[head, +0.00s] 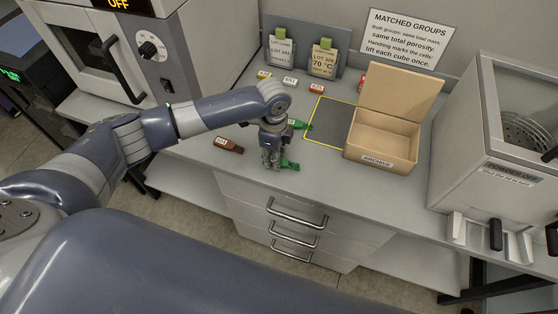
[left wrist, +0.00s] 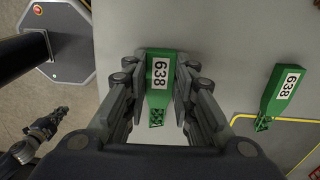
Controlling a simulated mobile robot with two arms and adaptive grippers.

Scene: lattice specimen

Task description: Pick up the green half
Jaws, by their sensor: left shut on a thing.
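My left gripper (head: 272,162) is shut on a green half (left wrist: 158,80) labelled 638, low over the counter. Its dark fingers press on both sides, and its lattice end sticks out between them. In the head view this green half (head: 290,165) is partly hidden by the gripper. A second green half (left wrist: 284,88), also labelled 638, lies apart on the counter by the yellow-outlined mat; it also shows in the head view (head: 299,125). My right gripper (left wrist: 45,128) appears small at the lower left of the left wrist view; its opening is unclear.
The dark mat (head: 325,125) is beside an open cardboard box (head: 382,146) marked ARCHIVE. A brown labelled piece (head: 228,145) lies left of my gripper. Several small labelled pieces lie along the back, before two lot tags. Machines stand at both sides.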

